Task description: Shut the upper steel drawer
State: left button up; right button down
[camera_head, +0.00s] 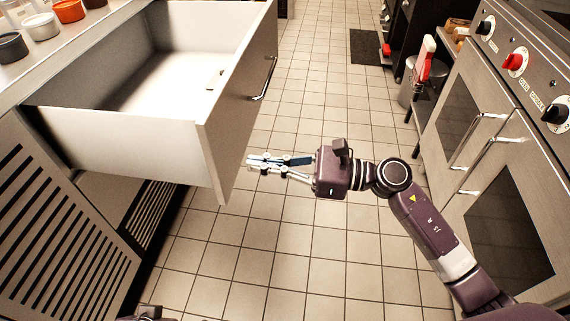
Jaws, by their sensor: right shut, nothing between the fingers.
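The upper steel drawer (125,137) stands pulled far out of the counter unit at the left. Its inside is white and nearly empty, with one small pale object (214,79) on its floor. Its front panel (238,103) faces right and carries a bar handle (267,79). My right gripper (250,162) is shut and empty. It points left, just to the right of the near part of the drawer front in the picture; I cannot tell whether it touches the panel. Only a small dark part of my left arm may show at the bottom edge; its fingers are not visible.
Bowls, including an orange one (69,10), stand on the countertop (75,45) above the drawer. Slatted panels (50,235) are below. An oven range with knobs (515,62) lines the right side, with a spray bottle (424,60) beyond. The tiled floor (315,85) between is clear.

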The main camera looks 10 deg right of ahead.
aim_at(223, 160)
jog(key=x, duration=0.4)
jog(key=shift+w+a, duration=0.15)
jog(key=shift+a, duration=0.25)
